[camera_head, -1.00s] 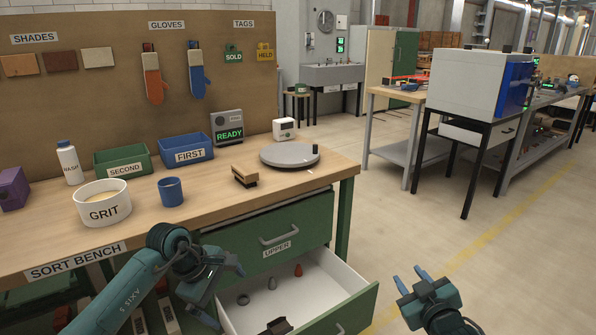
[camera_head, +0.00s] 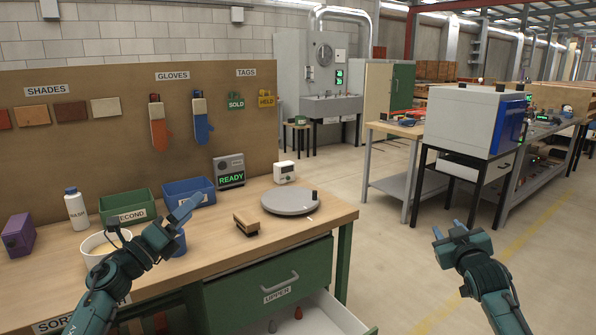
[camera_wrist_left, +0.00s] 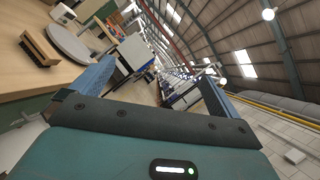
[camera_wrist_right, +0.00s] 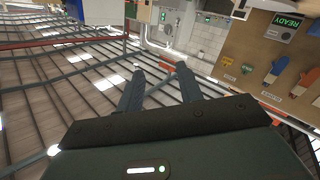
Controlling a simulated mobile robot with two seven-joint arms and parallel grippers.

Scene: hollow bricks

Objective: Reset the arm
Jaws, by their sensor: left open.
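My left gripper (camera_head: 155,210) is above the front left of the sort bench (camera_head: 215,262), in front of the white grit bowl (camera_head: 95,258) and a blue cup (camera_head: 178,245). It hides part of both. Its two blue fingers stand wide apart with nothing between them; they also show in the left wrist view (camera_wrist_left: 150,90). My right gripper (camera_head: 457,216) is over open floor, right of the bench. Its fingers are apart and empty, and they also show in the right wrist view (camera_wrist_right: 158,88).
The upper drawer (camera_head: 270,285) is shut; a drawer below it stands open, with small parts inside. A brush (camera_head: 246,222) and a grey turntable (camera_head: 290,203) are on the bench. A black-legged stand with a white-and-blue machine (camera_head: 465,120) is behind my right gripper.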

